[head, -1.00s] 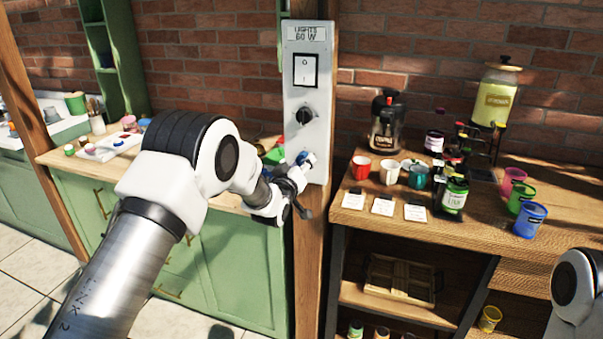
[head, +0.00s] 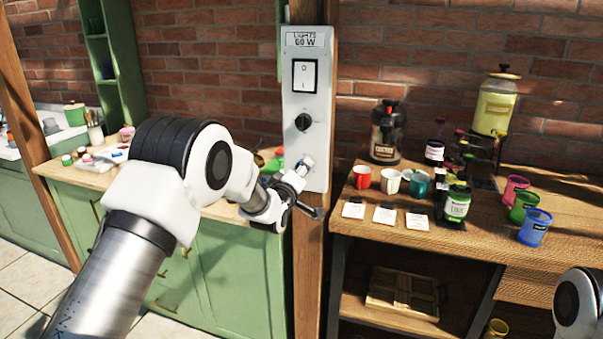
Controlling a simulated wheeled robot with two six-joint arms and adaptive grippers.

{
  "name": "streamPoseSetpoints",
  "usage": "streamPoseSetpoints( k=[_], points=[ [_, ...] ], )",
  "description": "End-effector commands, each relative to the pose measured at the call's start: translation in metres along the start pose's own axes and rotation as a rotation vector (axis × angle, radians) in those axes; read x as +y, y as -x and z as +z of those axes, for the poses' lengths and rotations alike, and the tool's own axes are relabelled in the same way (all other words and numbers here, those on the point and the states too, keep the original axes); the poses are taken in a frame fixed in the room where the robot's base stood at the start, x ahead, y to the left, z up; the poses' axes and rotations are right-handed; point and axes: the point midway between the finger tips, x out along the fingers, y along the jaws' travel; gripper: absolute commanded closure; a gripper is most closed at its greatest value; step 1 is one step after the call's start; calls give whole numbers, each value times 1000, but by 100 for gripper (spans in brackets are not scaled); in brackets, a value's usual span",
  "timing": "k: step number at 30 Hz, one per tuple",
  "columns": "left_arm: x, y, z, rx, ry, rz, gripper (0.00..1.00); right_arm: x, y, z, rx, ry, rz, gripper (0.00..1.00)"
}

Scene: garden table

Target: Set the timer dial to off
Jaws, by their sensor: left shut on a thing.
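A light grey control panel (head: 318,150) is fixed upright on a wooden post. It has a label reading "LIGHTS 60 W", a white rocker switch (head: 305,75) and a black dial (head: 303,122) below it. My left gripper (head: 302,168) is at the panel's lower part, below the black dial and apart from it. It is shut on a small control there, mostly hidden by the gripper; I cannot read any marking on it. My right gripper is out of view; only part of my right arm shows at the lower right edge.
The wooden post (head: 312,270) runs down below the panel. To the right, a wooden table (head: 475,235) holds cups, cards, jars and a drink dispenser (head: 494,105). A green cabinet (head: 225,270) stands behind my left arm.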

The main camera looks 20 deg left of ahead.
Motion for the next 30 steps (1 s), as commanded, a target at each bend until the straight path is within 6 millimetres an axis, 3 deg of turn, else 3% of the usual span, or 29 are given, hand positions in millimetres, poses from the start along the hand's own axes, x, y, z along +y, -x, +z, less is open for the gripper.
streamPoseSetpoints(
  k=[5,6,8,20,23,30],
  points=[
    [0,0,0,1,-1,0,93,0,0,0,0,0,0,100],
    [0,0,0,1,-1,0,55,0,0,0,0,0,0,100],
    [0,0,0,1,-1,0,34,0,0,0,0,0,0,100],
    [0,6,0,0,-2,-1,33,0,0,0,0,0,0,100],
    [0,22,0,-1,-2,-2,33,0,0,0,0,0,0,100],
    [-1,84,0,-1,-1,-3,33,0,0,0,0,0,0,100]
  ],
)
